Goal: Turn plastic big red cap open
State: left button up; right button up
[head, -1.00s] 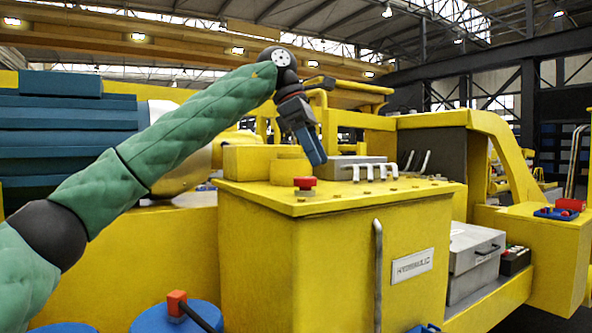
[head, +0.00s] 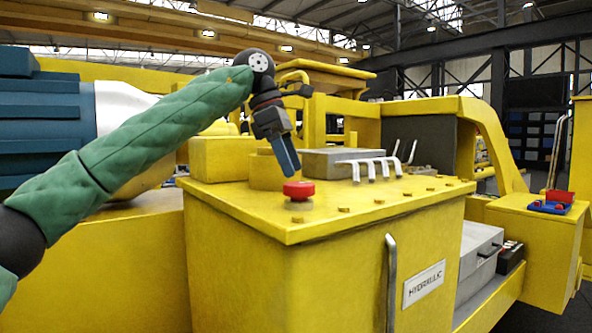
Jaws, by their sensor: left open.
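A red cap (head: 299,190) sits upright on the top of the yellow hydraulic tank (head: 262,218), near its front left corner. My left gripper (head: 291,168) points down, open, with its blue-grey fingertips just above and slightly behind the cap in the picture. Whether the fingers touch the cap cannot be told from this angle. The fingers overlap one another here, so the gap between them is hidden. My right gripper is not in view.
Silver bent pipes (head: 372,168) and a grey block (head: 335,160) stand on the tank top behind the cap. A yellow round part (head: 266,172) is close behind the gripper. A silver handle (head: 391,280) runs down the tank front. A blue tray (head: 549,207) lies far right.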

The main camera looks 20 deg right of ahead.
aim_at(298, 183)
pick_arm(q)
jog(key=x, duration=0.1)
jog(key=p+x, duration=0.1)
jog(key=x, duration=0.1)
jog(key=shift+w, duration=0.3)
jog(key=shift+s+d+f+p, duration=0.1)
jog(key=shift+s+f+p, duration=0.2)
jog(key=shift+s, duration=0.05)
jog(key=shift+f, duration=0.1)
jog(key=shift+w, duration=0.15)
jog(key=c, duration=1)
